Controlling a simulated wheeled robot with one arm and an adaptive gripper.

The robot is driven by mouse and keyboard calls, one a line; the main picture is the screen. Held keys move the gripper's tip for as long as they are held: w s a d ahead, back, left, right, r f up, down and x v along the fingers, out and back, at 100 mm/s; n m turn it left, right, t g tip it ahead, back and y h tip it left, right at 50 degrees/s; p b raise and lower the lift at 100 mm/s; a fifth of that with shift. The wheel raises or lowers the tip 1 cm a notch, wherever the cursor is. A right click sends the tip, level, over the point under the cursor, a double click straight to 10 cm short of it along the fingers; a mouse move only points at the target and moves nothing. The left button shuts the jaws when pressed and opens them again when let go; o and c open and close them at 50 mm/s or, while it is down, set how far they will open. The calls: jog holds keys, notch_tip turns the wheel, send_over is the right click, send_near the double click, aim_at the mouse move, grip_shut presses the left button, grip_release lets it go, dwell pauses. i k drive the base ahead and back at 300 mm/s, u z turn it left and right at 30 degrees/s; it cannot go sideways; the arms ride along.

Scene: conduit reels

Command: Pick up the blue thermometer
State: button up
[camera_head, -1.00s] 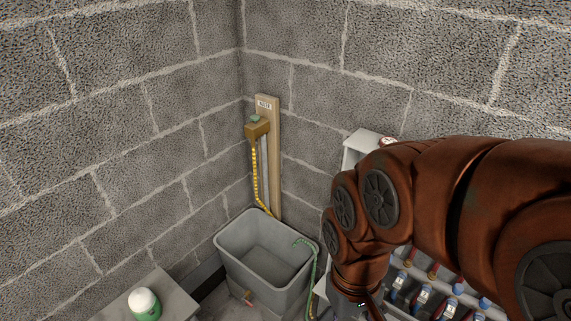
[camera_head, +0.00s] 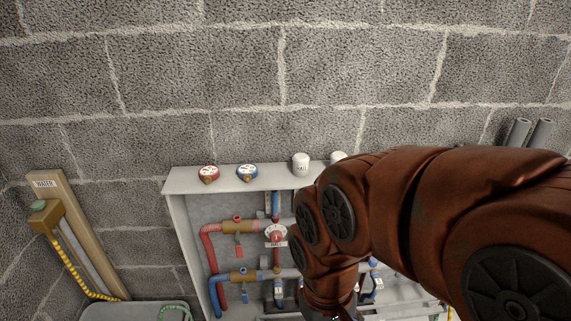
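The blue thermometer (camera_head: 247,171) is a small round gauge with a white dial and blue rim. It lies on the top of the grey manifold cabinet (camera_head: 185,183), left of the middle of the picture. My arm comes in from the right and bends down in front of the cabinet. My gripper (camera_head: 336,317) is at the bottom edge, below and to the right of the thermometer and well apart from it. Only a dark bit of it shows, and its fingers are cut off by the frame.
A red gauge (camera_head: 208,174) lies just left of the blue one. A white cap-like item (camera_head: 300,165) stands to the right, another partly behind my arm. Red and blue pipes with valves (camera_head: 238,226) fill the cabinet. A wooden post (camera_head: 65,230) stands at left.

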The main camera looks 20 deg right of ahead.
aim_at(246, 172)
jog(key=z, duration=0.15)
jog(key=k, duration=1)
jog(key=u, duration=1.05)
jog(key=i, duration=1.25)
jog(key=z, duration=0.3)
